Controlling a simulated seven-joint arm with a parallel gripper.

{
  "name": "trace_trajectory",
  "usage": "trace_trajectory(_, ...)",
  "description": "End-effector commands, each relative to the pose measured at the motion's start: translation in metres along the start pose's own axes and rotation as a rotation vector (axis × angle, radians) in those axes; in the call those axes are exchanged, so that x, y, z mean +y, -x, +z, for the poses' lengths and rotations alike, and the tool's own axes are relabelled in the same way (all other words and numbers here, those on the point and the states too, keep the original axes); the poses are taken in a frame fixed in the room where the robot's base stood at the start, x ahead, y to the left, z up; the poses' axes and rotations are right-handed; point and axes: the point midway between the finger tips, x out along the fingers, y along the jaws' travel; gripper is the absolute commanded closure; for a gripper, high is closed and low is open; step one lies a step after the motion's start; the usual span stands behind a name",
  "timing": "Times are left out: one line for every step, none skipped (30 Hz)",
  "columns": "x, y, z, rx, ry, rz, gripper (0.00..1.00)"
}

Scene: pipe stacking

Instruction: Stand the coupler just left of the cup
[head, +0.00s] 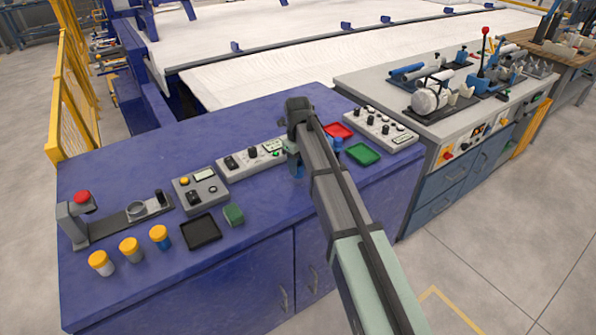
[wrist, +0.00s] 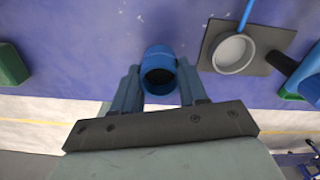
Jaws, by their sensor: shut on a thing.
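My gripper (wrist: 158,84) is shut on a blue coupler (wrist: 159,58), a short tube with its dark open end showing between the two fingers. In the head view, my gripper (head: 294,158) is over the blue bench, with a bit of the coupler (head: 299,173) showing below it. A round, light grey cup (wrist: 234,53) sits on a dark square plate to the right of the coupler in the wrist view, with a clear gap between them. In the head view I cannot make out this cup near my arm. I cannot tell whether the coupler touches the bench.
A red tray (head: 338,131) and a green tray (head: 363,154) lie right of my arm, with control boxes (head: 380,128) behind. Bench between the green block and my gripper is clear.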

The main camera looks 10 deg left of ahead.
Motion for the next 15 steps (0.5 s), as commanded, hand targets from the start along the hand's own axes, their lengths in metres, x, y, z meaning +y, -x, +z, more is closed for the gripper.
trace_trajectory(0.000,-0.006,-0.001,0.001,0.000,0.001,0.87)
trace_trajectory(0.000,-0.010,-0.001,0.001,0.000,0.001,0.87)
trace_trajectory(0.000,-0.016,0.000,0.001,0.000,0.000,0.87)
trace_trajectory(0.000,-0.020,0.000,0.001,0.000,0.001,0.87)
trace_trajectory(0.000,-0.023,-0.001,0.001,0.000,0.001,0.87)
trace_trajectory(0.000,-0.027,-0.001,0.001,0.000,0.001,0.87)
trace_trajectory(0.000,-0.028,0.000,0.001,0.000,0.000,0.87)
trace_trajectory(0.000,-0.029,0.000,0.000,0.000,0.000,0.87)
trace_trajectory(0.000,-0.029,0.000,0.000,0.000,0.000,0.87)
trace_trajectory(0.000,-0.029,0.000,0.000,0.000,0.000,0.87)
trace_trajectory(0.000,-0.029,0.000,0.000,0.000,0.000,0.87)
trace_trajectory(0.000,-0.029,0.000,0.000,0.000,0.000,0.87)
trace_trajectory(0.000,-0.029,0.000,0.000,0.000,0.000,0.87)
trace_trajectory(0.000,-0.029,0.000,0.000,0.000,0.000,0.87)
trace_trajectory(0.000,-0.029,0.000,0.000,0.000,0.000,0.87)
